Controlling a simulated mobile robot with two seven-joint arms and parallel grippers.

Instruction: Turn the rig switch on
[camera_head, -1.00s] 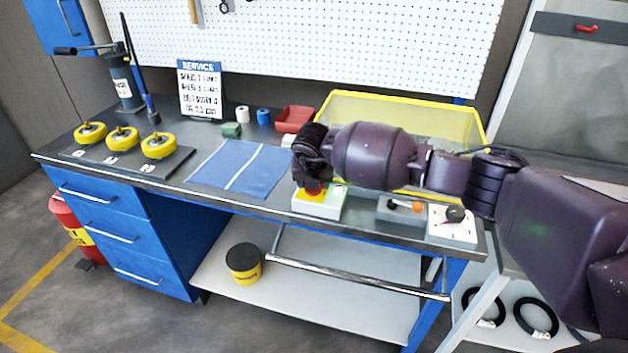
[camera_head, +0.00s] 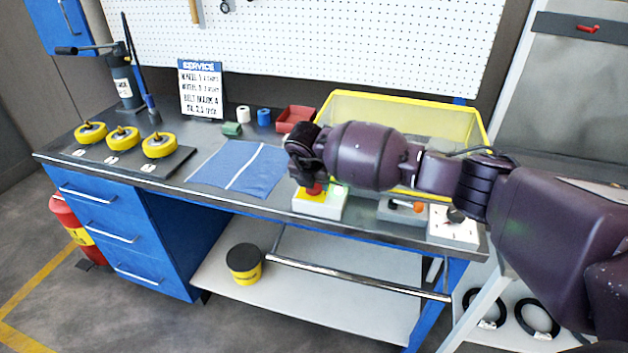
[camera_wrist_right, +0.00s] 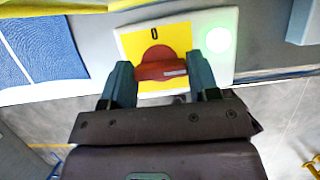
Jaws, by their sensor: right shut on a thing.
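The rig switch is a white box (camera_head: 322,206) with a yellow plate and a red rotary handle (camera_head: 314,189), near the front edge of the bench. My right gripper (camera_head: 311,181) is over it, its jaws shut on the red handle. In the right wrist view, the handle (camera_wrist_right: 161,70) lies crosswise between the two fingers of my right gripper (camera_wrist_right: 161,76), below a "0" mark on the yellow plate (camera_wrist_right: 152,39). A round lamp (camera_wrist_right: 218,40) beside the plate glows green. My left gripper is out of view.
Right of the switch are a grey box with an orange-tipped lever (camera_head: 402,208) and a white box with a black knob (camera_head: 453,226). A yellow-rimmed bin (camera_head: 400,103) stands behind my right arm. A blue cloth (camera_head: 240,168) lies to the left.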

